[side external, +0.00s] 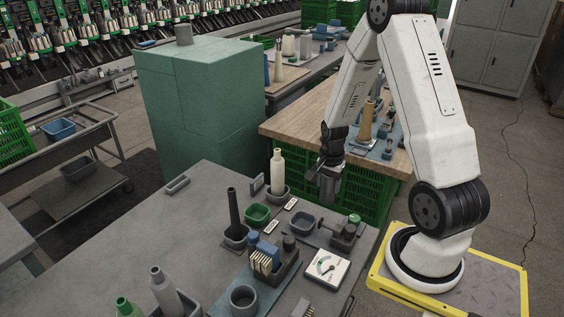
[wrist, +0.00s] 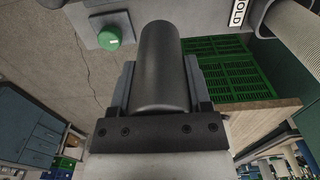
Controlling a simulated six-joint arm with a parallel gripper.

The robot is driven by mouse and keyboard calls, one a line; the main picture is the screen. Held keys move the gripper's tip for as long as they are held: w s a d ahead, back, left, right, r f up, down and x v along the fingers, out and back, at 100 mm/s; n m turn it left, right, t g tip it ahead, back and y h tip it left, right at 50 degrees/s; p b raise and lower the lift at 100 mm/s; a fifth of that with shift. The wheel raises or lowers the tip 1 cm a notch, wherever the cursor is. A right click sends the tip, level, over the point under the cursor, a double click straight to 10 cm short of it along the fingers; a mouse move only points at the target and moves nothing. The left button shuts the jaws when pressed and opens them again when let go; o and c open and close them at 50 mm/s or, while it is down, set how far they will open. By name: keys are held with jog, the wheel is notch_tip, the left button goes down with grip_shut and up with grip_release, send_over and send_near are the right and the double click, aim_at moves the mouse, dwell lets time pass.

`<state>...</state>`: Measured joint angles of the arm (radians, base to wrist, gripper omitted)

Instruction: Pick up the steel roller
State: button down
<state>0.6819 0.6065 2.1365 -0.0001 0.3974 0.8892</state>
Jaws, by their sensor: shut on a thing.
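The steel roller (wrist: 163,60) is a smooth dark grey cylinder. In the wrist view it lies between the two jaws of my gripper (wrist: 160,88), which are shut on it from both sides. In the side external view my gripper (side external: 328,178) points down, above the right back edge of the grey table (side external: 205,200). The roller is hard to tell from the fingers there.
A device with a green button (wrist: 112,38) stands near my gripper. A grey tray (side external: 304,223), a green tray (side external: 258,214), a pale bottle (side external: 277,170) and a dial box (side external: 326,268) crowd the table. A wooden bench (side external: 305,118) with a green crate (side external: 368,198) stands behind.

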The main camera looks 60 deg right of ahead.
jog(key=s+a+r, duration=0.3)
jog(key=s+a, duration=0.1)
jog(key=s, duration=0.3)
jog(key=shift+r, duration=0.2)
jog(key=shift+w, duration=0.15)
dwell(0.4)
jog(key=w+a+f, duration=0.2)
jog(key=w+f, duration=0.1)
jog(key=w, duration=0.8)
jog(key=shift+a+f, duration=0.2)
jog(key=shift+f, duration=0.05)
jog(key=shift+f, duration=0.1)
jog(key=shift+f, duration=1.7)
jog(key=shift+f, duration=2)
dwell(1.4)
